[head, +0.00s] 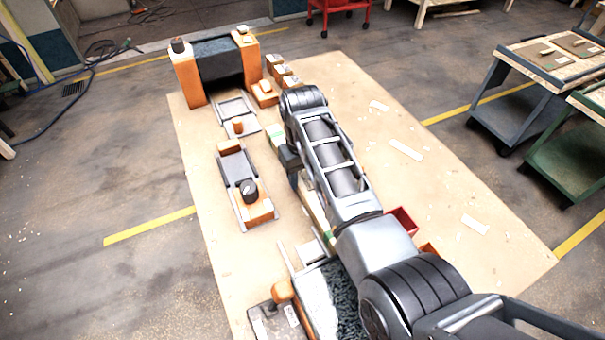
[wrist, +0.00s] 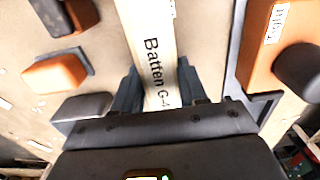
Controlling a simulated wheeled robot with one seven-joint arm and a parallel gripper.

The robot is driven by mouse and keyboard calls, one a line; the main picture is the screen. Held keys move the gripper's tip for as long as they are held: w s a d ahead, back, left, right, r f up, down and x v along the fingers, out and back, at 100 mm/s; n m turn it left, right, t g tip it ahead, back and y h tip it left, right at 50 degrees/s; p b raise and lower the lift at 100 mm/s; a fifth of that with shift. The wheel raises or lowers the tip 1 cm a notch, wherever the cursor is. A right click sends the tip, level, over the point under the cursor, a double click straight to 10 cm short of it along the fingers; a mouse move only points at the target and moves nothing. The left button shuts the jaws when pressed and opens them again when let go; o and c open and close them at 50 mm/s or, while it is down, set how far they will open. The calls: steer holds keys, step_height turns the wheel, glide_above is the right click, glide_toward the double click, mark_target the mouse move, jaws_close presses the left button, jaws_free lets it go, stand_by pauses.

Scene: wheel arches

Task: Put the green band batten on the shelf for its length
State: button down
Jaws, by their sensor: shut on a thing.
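A pale batten (wrist: 150,45) marked "Batten G-4" lies between the two fingers of my gripper (wrist: 156,88) in the wrist view. In the head view my gripper (head: 290,160) is shut on it, and my arm hides part of it. The batten (head: 314,208) shows as a pale strip beside the arm, with green near its ends. I cannot tell whether it touches the board. No shelf can be picked out for certain.
A dark roller between orange posts (head: 190,82) stands at the far end of the board. Left of my gripper is a grey fixture with an orange block and black knob (head: 249,191). A red bin (head: 402,220) is right of my arm. The board's right side (head: 440,190) is mostly clear.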

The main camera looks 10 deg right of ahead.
steer(key=shift+f, duration=0.1)
steer(key=c, duration=0.6)
jaws_free()
